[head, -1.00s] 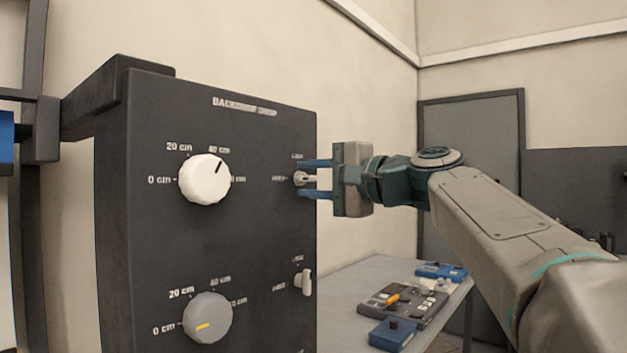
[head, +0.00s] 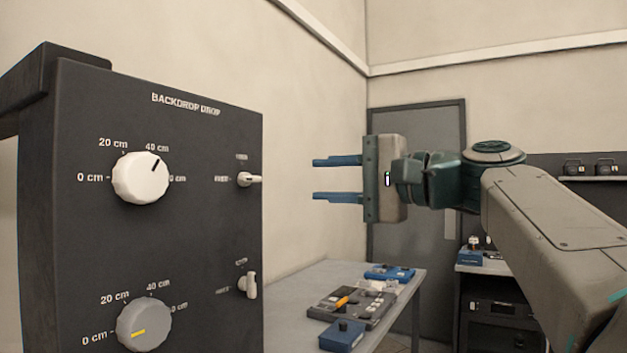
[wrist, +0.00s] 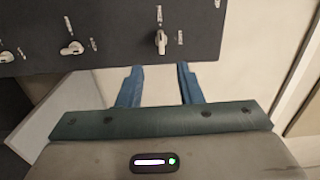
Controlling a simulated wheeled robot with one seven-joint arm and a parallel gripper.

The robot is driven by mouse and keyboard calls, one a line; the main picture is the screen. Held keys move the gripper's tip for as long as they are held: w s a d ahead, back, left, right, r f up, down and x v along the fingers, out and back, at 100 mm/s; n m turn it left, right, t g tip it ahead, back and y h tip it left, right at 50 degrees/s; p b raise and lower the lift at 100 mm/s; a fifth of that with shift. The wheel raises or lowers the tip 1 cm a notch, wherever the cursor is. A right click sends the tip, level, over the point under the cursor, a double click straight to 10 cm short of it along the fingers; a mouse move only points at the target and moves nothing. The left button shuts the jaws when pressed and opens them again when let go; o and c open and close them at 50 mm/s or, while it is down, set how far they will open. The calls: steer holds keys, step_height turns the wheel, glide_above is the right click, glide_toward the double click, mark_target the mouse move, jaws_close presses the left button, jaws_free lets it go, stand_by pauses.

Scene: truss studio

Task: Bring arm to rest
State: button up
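My gripper (head: 335,179) is open and empty, its two blue fingers apart and pointing left in the head view. It also shows in the wrist view (wrist: 159,68). It hangs in the air to the right of the dark backdrop drop panel (head: 200,250), clear of it. The panel carries a white knob (head: 140,178) with its mark near 40 cm and a grey knob (head: 144,325) with a yellow mark near 0 cm.
A grey table (head: 300,283) behind the panel holds a dark control board (head: 352,304), a blue box (head: 342,336) and a blue device (head: 390,273). A grey door (head: 415,215) and a shelf (head: 600,180) are farther back. Air around my gripper is free.

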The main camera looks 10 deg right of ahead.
stand_by(0.3)
steer(key=s+f+n+g+h+p, duration=0.1)
steer(key=s+f+g+h+p, duration=0.15)
steer(key=f, duration=0.75)
steer(key=s+f+n+g+h+p, duration=0.1)
steer(key=s+f+h+p, duration=0.2)
steer(key=f, duration=0.6)
steer(key=s+f+n+g+h+p, duration=0.1)
steer(key=f+g+h+p, duration=0.2)
steer(key=f, duration=0.7)
steer(key=s+d+f+n+g+h+p, duration=0.1)
steer(key=s+d+f+n+h, duration=0.3)
steer(key=s+f, duration=0.4)
step_height(320, 180, down, 2)
steer(key=shift+s+d+g+h+p, duration=0.35)
steer(key=shift+d+h+p, duration=0.1)
steer(key=shift+h+p, duration=0.4)
steer(key=shift+o, duration=0.4)
steer(key=shift+d, duration=0.1)
